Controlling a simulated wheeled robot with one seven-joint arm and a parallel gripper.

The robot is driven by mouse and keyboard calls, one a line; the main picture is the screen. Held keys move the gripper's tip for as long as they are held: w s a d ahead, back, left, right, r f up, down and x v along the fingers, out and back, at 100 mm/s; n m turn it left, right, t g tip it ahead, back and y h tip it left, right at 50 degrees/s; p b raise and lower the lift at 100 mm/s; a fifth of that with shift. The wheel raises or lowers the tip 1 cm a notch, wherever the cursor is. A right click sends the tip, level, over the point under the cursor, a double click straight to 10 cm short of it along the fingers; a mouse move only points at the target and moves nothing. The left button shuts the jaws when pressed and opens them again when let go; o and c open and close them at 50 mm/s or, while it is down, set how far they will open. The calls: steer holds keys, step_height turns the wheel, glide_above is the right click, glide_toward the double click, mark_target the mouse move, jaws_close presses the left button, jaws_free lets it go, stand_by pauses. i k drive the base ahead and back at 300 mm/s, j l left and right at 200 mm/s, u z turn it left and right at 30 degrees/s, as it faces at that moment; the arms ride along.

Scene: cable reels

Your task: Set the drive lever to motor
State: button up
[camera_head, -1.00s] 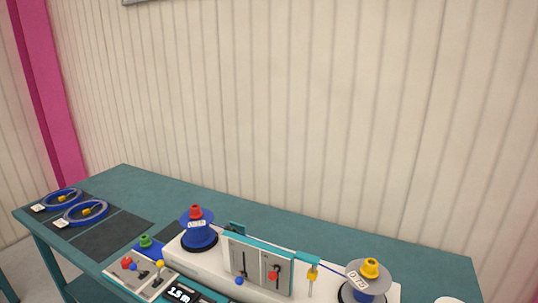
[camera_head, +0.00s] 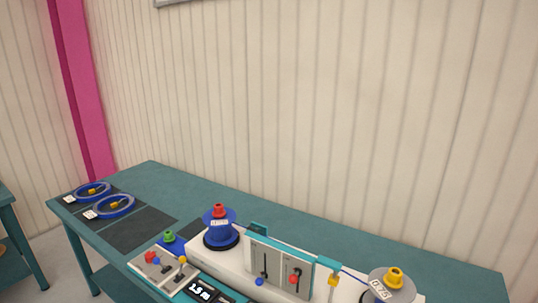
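A white cable-reeling machine (camera_head: 205,256) stands at the table's front, cut off by the bottom edge. Its upright grey panel (camera_head: 278,260) has two slots, one with a blue-knobbed lever (camera_head: 260,281) low down, one with a red-knobbed lever (camera_head: 294,279). Left of it, a pale control box (camera_head: 140,265) carries a red knob (camera_head: 151,257), a small blue knob (camera_head: 156,262) and a yellow-knobbed lever (camera_head: 182,260). No lettering is readable, so I cannot tell which lever is the drive lever or its setting. My gripper is not in view.
A blue reel (camera_head: 221,230) with a red cap and a grey reel (camera_head: 378,284) with a yellow cap sit on the machine. A lit display (camera_head: 204,291) is in front. Blue cable coils (camera_head: 113,207) lie on dark mats at left. The teal table (camera_head: 290,225) is clear behind.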

mark_target(156, 260)
steer(key=u, duration=1.3)
steer(key=i+j+z, duration=0.1)
steer(key=i+j, duration=1.8)
steer(key=i, duration=0.15)
